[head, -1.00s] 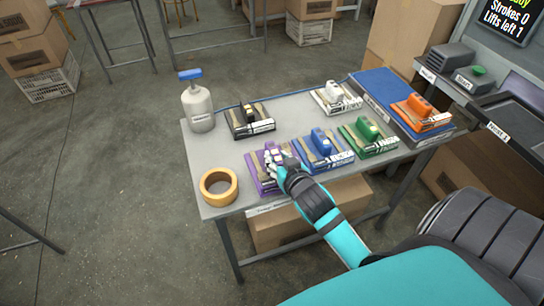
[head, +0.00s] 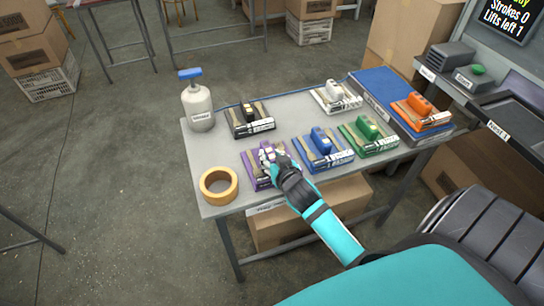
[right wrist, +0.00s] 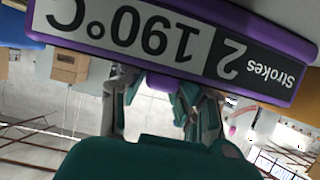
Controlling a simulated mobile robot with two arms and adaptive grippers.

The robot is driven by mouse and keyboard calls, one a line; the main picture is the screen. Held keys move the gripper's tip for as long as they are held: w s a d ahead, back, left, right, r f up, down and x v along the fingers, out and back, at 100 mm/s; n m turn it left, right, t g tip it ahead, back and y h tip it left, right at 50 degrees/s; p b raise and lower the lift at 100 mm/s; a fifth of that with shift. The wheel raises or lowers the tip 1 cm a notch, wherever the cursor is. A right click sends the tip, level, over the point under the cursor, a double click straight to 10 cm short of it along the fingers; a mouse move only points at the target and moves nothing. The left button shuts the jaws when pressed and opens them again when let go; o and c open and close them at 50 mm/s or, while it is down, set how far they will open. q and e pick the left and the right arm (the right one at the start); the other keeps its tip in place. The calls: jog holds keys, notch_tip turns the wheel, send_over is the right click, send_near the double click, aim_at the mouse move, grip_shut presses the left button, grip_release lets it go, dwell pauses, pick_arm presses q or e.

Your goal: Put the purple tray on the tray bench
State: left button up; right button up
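The purple tray (head: 250,172) is at the near left of the grey table (head: 208,153), with wooden spoons on it. In the head view I cannot tell whether it rests on the tabletop or is just above it. My right gripper (head: 270,158) is at the tray's purple handle (right wrist: 161,83), with fingers on both sides, and looks shut on it. The tray's label (right wrist: 170,38), upside down in the right wrist view, reads "190°C" and "2 Strokes". The label on the table's front edge (head: 268,206) is too small to read. My left gripper is not in view.
Blue (head: 323,160), green (head: 380,143), black (head: 264,126) and white (head: 346,104) trays stand nearby. An orange tray (head: 432,123) sits on a blue mat (head: 384,86). A tape roll (head: 208,190) is close left of the purple tray; a grey bottle (head: 198,108) stands behind.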

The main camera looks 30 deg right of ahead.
jog(key=o, duration=0.4)
jog(key=shift+s+r, duration=0.1)
jog(key=shift+r, duration=0.1)
jog(key=v, duration=1.2)
jog(key=shift+f, duration=0.1)
